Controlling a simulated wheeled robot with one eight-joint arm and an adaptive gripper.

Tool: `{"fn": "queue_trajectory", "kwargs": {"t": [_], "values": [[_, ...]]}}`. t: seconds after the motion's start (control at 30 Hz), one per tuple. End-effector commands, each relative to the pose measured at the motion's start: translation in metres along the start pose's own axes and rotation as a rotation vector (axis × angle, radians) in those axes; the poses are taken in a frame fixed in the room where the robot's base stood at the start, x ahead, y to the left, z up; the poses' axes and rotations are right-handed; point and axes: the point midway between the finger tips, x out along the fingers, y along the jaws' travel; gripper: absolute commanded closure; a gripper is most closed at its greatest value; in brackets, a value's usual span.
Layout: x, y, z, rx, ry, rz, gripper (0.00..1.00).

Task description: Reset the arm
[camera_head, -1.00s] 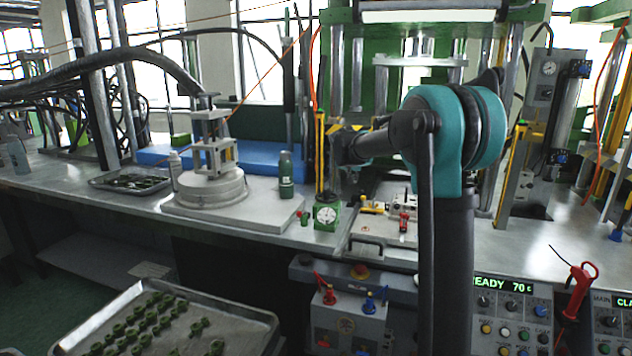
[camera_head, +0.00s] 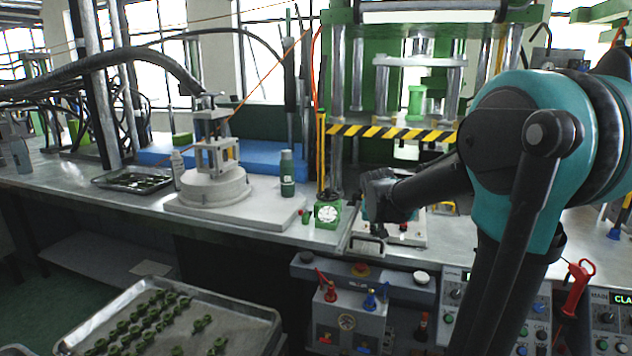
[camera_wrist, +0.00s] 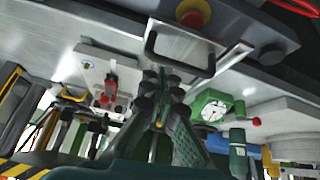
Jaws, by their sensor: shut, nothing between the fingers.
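My gripper (camera_wrist: 164,82) is in the lower middle of the wrist view, its dark fingers together with nothing seen between them. In the head view, my arm hides part of the press area and control panel.
A green press (camera_head: 340,75) with a striped bar stands behind. A green dial gauge (camera_head: 327,213) sits left of my arm's end. A control box (camera_head: 345,315) is below the bench edge. A tray (camera_head: 235,318) of green parts is at lower left.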

Motion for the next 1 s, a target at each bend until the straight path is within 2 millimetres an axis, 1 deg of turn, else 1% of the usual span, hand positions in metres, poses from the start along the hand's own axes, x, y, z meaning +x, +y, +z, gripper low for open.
{"fn": "queue_trajectory", "kwargs": {"t": [0.03,0.07,0.1,0.17,0.2,0.27,0.3,0.4,0.43,0.5,0.6,0.7,1.0], "values": [[-0.003,0.012,0.038,-0.012,-0.027,-0.008,1.0],[-0.005,0.016,0.059,-0.023,-0.042,-0.017,1.0],[-0.007,0.022,0.086,-0.037,-0.063,-0.027,1.0],[-0.009,0.03,0.127,-0.058,-0.092,-0.045,1.0],[-0.011,0.034,0.153,-0.073,-0.11,-0.056,1.0],[-0.013,0.04,0.19,-0.092,-0.134,-0.075,1.0],[-0.015,0.042,0.212,-0.103,-0.148,-0.087,1.0],[-0.018,0.046,0.256,-0.129,-0.176,-0.113,1.0],[-0.018,0.047,0.267,-0.134,-0.182,-0.119,1.0],[-0.019,0.048,0.284,-0.145,-0.191,-0.131,1.0],[-0.02,0.049,0.297,-0.153,-0.2,-0.139,1.0],[-0.02,0.049,0.299,-0.156,-0.201,-0.142,1.0],[-0.02,0.049,0.298,-0.155,-0.2,-0.141,1.0]]}}
